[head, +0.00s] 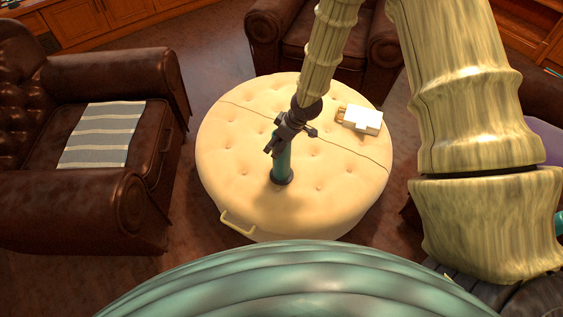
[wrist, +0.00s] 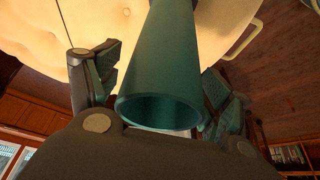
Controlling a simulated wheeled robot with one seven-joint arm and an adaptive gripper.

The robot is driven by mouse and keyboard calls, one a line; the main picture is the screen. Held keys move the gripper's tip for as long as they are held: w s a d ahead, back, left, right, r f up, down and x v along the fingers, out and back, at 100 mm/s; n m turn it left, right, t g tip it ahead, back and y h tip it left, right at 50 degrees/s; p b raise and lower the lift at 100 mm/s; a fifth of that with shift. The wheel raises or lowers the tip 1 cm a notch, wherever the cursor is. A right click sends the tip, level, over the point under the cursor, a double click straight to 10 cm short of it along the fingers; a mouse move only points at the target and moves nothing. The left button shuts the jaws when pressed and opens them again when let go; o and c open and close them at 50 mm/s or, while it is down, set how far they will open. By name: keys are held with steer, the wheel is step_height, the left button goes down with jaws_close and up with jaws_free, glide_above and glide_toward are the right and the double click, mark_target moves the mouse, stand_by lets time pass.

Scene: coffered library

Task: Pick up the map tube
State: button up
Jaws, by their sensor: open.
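The map tube (head: 282,165) is a teal cylinder standing upright on the round cream tufted ottoman (head: 340,205). In the wrist view the tube (wrist: 160,62) runs up towards the camera, with its round end nearest. My gripper (head: 290,131) is at the tube's upper part in the head view. In the wrist view my gripper (wrist: 161,90) is open, with one finger on each side of the tube. Gaps show between the fingers and the tube in places; I cannot tell whether either finger touches it. The gripper hides the tube's top in the head view.
A white box-like object (head: 362,119) lies on the ottoman to the right of my gripper. A pale handle (head: 238,223) sticks out at the ottoman's front left. A brown leather armchair (head: 70,225) with a striped cloth (head: 102,135) stands left; another armchair (head: 310,45) stands behind.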

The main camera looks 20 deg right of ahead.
steer(key=shift+w+a+f, duration=0.15)
steer(key=shift+a+f, duration=0.05)
steer(key=shift+f, duration=0.4)
steer(key=c, duration=1.3)
steer(key=shift+c, duration=0.4)
steer(key=shift+r, duration=0.15)
